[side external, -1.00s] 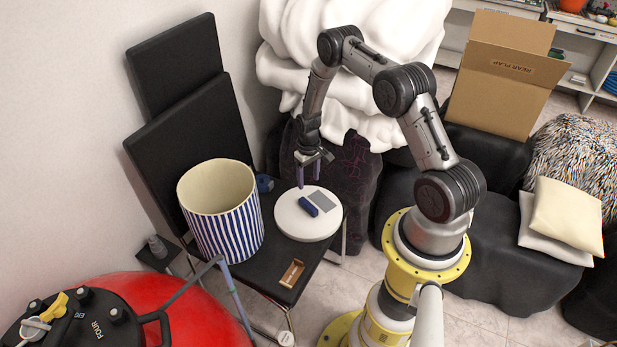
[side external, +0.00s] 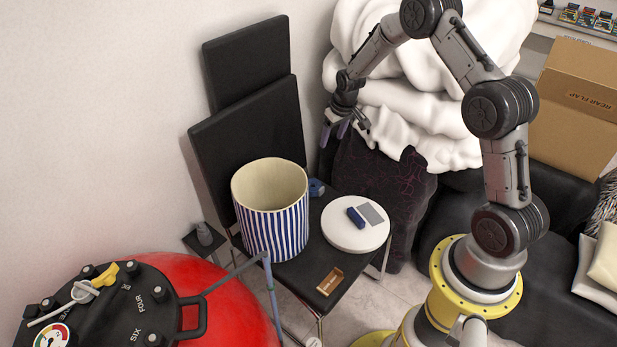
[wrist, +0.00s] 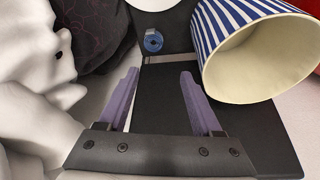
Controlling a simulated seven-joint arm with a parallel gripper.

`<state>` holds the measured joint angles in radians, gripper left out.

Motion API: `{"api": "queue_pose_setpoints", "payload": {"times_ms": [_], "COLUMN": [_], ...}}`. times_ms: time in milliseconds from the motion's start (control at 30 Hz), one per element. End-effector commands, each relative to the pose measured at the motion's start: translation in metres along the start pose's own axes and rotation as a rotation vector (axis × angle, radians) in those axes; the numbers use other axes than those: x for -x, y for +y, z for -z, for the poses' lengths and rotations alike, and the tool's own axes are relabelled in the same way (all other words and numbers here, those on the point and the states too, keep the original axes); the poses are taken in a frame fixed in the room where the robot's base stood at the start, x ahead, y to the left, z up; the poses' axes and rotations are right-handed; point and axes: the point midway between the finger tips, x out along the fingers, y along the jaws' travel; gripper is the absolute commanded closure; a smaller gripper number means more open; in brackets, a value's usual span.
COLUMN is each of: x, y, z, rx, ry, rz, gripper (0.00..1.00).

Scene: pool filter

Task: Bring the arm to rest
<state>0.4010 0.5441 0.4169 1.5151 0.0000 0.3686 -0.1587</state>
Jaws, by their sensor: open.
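My gripper (side external: 342,130) is raised in the air above the far side of the black chair, in front of the white bedding. Its two purple fingers are apart with nothing between them, as the wrist view (wrist: 155,100) also shows. A dark blue block (side external: 356,217) lies on the round white disc (side external: 345,238), beside a grey square (side external: 372,213). The disc rests on the black seat, well below and apart from my gripper.
A blue-striped bin (side external: 270,225) stands on the seat, with a small blue object (side external: 316,187) behind it and a small brown box (side external: 330,281) in front. White bedding (side external: 430,90) is close behind my gripper. A red pool filter (side external: 235,310) is at lower left.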

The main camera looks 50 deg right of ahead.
Motion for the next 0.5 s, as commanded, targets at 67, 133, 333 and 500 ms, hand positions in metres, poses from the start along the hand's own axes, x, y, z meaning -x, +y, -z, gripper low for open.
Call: {"api": "queue_pose_setpoints", "payload": {"times_ms": [67,133,333,500], "x": [0.054,0.096,0.21,0.292], "y": [-0.019,-0.035,-0.076,-0.103], "z": [0.018,0.026,0.015,-0.025], "rx": [0.036,0.062,0.128,0.173], "ry": [0.069,0.118,0.236,0.313], "rz": [0.003,0.008,0.031,0.06], "gripper": [0.34,0.34,0.34,0.34]}}
